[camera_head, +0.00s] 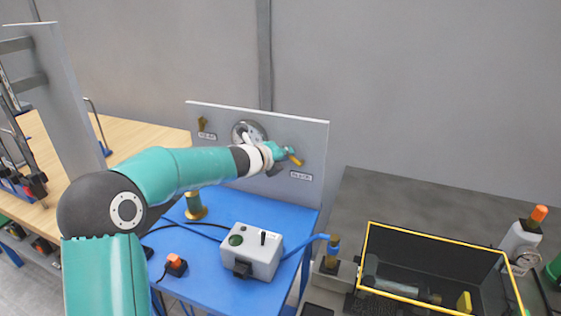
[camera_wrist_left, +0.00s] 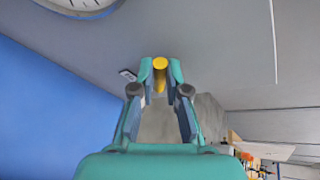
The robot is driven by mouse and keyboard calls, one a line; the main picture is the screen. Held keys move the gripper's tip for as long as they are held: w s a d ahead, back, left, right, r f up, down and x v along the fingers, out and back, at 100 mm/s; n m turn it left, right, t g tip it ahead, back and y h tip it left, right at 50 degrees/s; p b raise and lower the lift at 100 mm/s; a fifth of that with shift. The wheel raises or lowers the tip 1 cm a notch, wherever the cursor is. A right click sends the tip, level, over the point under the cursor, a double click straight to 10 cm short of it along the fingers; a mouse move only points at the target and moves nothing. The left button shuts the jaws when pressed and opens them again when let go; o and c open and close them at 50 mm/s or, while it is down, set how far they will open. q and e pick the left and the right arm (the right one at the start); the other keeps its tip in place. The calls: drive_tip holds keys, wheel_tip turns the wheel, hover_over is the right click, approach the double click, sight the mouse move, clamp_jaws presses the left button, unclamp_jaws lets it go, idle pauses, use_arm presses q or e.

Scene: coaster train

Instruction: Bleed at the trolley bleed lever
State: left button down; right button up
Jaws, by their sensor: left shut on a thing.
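The bleed lever (camera_head: 296,160) is a small yellow lever at the right of the upright grey panel (camera_head: 313,139), just above a small label plate (camera_head: 301,176). My left gripper (camera_head: 288,153) reaches across the blue trolley to it and is shut on it. In the left wrist view the round yellow end of the lever (camera_wrist_left: 160,63) sits between the two teal fingertips (camera_wrist_left: 161,70). The lever's base is mostly hidden by the fingers. My right gripper is not in view.
A round gauge (camera_head: 248,131) and a brass-coloured lever (camera_head: 203,123) are on the panel's left part. The blue trolley top (camera_head: 228,205) carries a grey switch box (camera_head: 250,251) and a brass fitting (camera_head: 195,207). A yellow-rimmed black crate (camera_head: 434,239) stands at right.

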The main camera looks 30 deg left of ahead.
use_arm(q)
drive_tip(key=d+m+y+b, duration=0.1)
drive_tip(key=m, duration=0.1)
drive_tip(key=d+m+y+b, duration=0.1)
drive_tip(key=d+m+y, duration=0.1)
drive_tip(key=w+d+m+g+y+b, duration=0.1)
drive_tip(key=m, duration=0.1)
drive_tip(key=shift+d+r+y, duration=0.25)
drive_tip(key=shift+r+y, duration=0.15)
idle(0.3)
drive_tip(key=c, duration=1.2)
unclamp_jaws()
drive_tip(key=shift+r, duration=0.25)
drive_tip(key=shift+s+r, duration=0.1)
